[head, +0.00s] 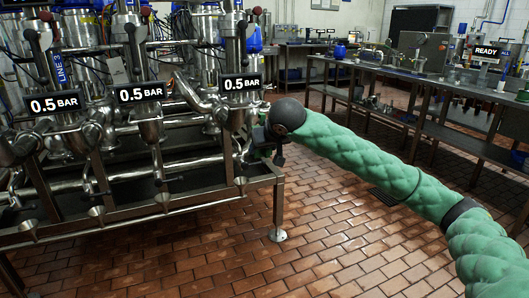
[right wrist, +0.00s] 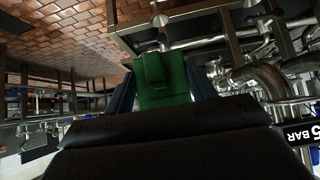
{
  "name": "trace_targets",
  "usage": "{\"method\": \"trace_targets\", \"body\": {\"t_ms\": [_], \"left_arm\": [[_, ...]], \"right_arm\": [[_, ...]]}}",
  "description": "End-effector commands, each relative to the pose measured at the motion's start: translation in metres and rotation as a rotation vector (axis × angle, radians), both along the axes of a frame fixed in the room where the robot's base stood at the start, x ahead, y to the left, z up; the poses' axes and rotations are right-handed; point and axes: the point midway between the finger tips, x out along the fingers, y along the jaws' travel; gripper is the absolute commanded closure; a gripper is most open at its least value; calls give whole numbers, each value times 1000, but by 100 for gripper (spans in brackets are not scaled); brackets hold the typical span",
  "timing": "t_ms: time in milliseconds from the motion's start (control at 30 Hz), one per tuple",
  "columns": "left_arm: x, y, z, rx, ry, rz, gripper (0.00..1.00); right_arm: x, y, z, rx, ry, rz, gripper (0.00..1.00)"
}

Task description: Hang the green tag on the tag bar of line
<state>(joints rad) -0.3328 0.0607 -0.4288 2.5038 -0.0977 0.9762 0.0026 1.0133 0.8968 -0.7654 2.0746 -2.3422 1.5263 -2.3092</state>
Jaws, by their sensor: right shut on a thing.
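My right gripper (head: 264,150) is at the right front corner of the valve rack in the head view, seen small and mostly from behind. In the right wrist view the gripper (right wrist: 162,82) is shut on the green tag (right wrist: 165,78), which sits between the two fingers. A blue sign reading LINE 3 (head: 60,69) stands upright at the left of the rack. I cannot tell which bar is the tag bar. My left gripper is out of view.
The steel valve rack (head: 140,222) with pipes and several 0.5 BAR displays (head: 241,84) fills the left, close to my right gripper. A long steel bench (head: 440,87) with a READY sign (head: 486,52) stands at the right. The tiled floor (head: 330,225) between is clear.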

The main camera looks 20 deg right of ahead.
Motion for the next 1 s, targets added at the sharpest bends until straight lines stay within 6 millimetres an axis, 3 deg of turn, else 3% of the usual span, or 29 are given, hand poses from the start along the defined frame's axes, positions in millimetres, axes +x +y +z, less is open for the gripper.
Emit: {"method": "trace_targets", "body": {"t_ms": [1000], "left_arm": [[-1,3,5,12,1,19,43]], "right_arm": [[62,3,0,0,0,0,74]]}}
